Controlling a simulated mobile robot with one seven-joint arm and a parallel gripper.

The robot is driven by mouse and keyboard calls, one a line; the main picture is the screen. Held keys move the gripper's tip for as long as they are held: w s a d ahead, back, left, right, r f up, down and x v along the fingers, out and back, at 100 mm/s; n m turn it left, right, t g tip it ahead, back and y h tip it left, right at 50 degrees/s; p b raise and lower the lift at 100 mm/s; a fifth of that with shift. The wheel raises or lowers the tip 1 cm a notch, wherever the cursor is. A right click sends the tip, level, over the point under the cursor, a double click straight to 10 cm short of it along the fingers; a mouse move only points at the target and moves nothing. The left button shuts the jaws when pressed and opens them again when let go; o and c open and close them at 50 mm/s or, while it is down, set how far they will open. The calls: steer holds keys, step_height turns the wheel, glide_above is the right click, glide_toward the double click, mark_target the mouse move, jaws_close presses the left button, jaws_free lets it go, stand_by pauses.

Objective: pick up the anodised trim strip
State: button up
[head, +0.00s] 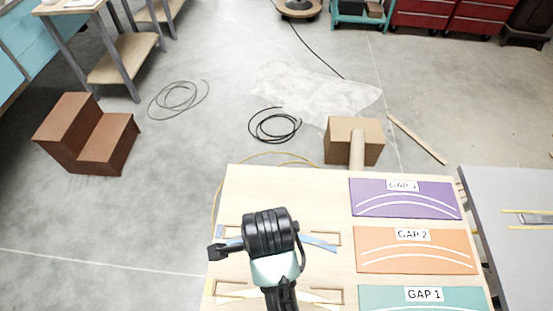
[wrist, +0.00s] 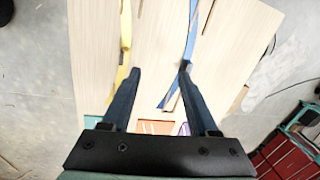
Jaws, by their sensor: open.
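A blue curved strip (head: 320,243) lies across a slot on the pale wooden table (head: 290,182), partly hidden behind my wrist. In the wrist view the blue strip (wrist: 191,32) runs by the right fingertip. A yellow strip (wrist: 124,48) lies by the left fingertip; a pale yellow strip (head: 318,296) shows nearer in the head view. I cannot tell from the look which is the anodised one. My gripper (wrist: 160,68) is open and empty over the table, with bare wood between its fingers. In the head view my wrist hides the fingers.
Purple GAP 3 (head: 405,200), orange GAP 2 (head: 415,252) and teal GAP 1 (head: 421,298) panels lie on the table's right side. A cardboard box (head: 340,150) stands beyond the table. Brown steps (head: 90,140) and cable coils (head: 275,125) are on the floor.

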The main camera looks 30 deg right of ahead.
steer(key=shift+m+g+y, duration=0.3)
steer(key=shift+m+g, duration=0.6)
steer(key=s+f, duration=0.1)
steer(key=f, duration=0.2)
steer(key=s+f, duration=0.3)
steer(key=f, duration=0.2)
steer(key=shift+s+a+f+p, duration=0.3)
steer(key=shift+f, duration=0.05)
steer(key=shift+s+d+f+p, duration=0.1)
steer(key=shift+s+f+p, duration=0.05)
steer(key=shift+f, duration=0.85)
steer(key=shift+s+f+p, duration=0.1)
steer(key=shift+f+p, duration=0.1)
steer(key=shift+f, duration=0.75)
steer(key=shift+s+d+f+p, duration=0.1)
steer(key=shift+s+f+p, duration=0.05)
steer(key=shift+f, duration=0.85)
jaws_close()
